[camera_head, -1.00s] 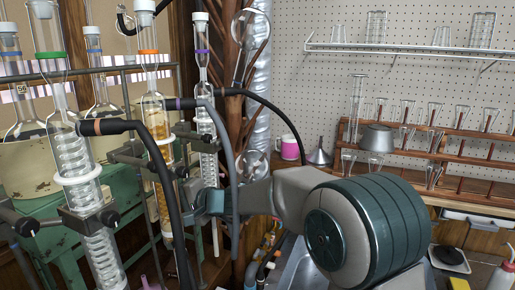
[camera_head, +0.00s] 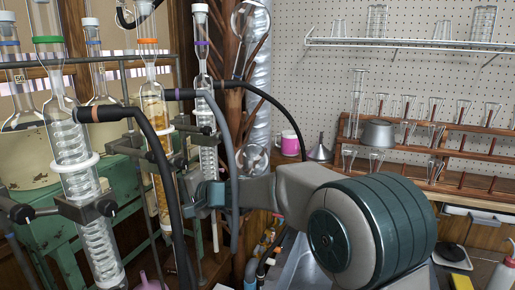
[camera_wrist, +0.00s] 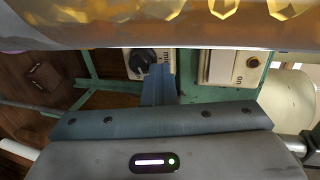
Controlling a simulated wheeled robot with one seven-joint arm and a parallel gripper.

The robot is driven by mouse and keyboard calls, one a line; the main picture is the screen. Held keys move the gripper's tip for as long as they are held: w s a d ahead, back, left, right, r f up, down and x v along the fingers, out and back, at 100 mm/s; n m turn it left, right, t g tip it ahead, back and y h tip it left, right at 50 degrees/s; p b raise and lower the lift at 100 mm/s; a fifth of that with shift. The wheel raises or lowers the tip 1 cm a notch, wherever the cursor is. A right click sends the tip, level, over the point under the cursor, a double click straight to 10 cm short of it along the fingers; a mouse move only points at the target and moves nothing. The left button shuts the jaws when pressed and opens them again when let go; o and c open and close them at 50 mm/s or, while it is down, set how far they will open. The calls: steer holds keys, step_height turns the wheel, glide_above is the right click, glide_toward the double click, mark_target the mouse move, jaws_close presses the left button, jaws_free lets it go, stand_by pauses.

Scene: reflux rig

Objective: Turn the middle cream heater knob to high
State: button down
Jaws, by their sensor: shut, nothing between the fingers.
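A dark round knob (camera_wrist: 143,60) sits on a cream panel (camera_wrist: 167,70) with "min" printed beside it in the wrist view. The view does not show whether this is the middle heater's knob. My gripper (camera_wrist: 160,72) has its blue-grey fingers together, with the tips at the knob's right edge; I cannot tell whether they touch it. A second cream panel (camera_wrist: 220,68) marked "on" lies to the right.
Glass condensers (camera_head: 78,150) and an amber-filled column (camera_head: 155,120) stand close to my arm. Black hoses (camera_head: 160,160) hang in front of it. Amber glass (camera_wrist: 150,25) crosses the top of the wrist view. A green frame (camera_head: 125,190) stands at left; a sink (camera_head: 300,265) lies below.

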steer(key=shift+w+d+f, duration=0.1)
steer(key=shift+f, duration=0.25)
steer(key=b+v, duration=0.1)
steer(key=v, duration=0.2)
steer(key=b+v, duration=0.2)
steer(key=v, duration=0.1)
steer(key=shift+w+f, duration=0.1)
steer(key=shift+f, duration=0.1)
steer(key=a+p, duration=0.6)
steer(key=p, duration=0.3)
steer(key=shift+a, duration=0.25)
stand_by(0.8)
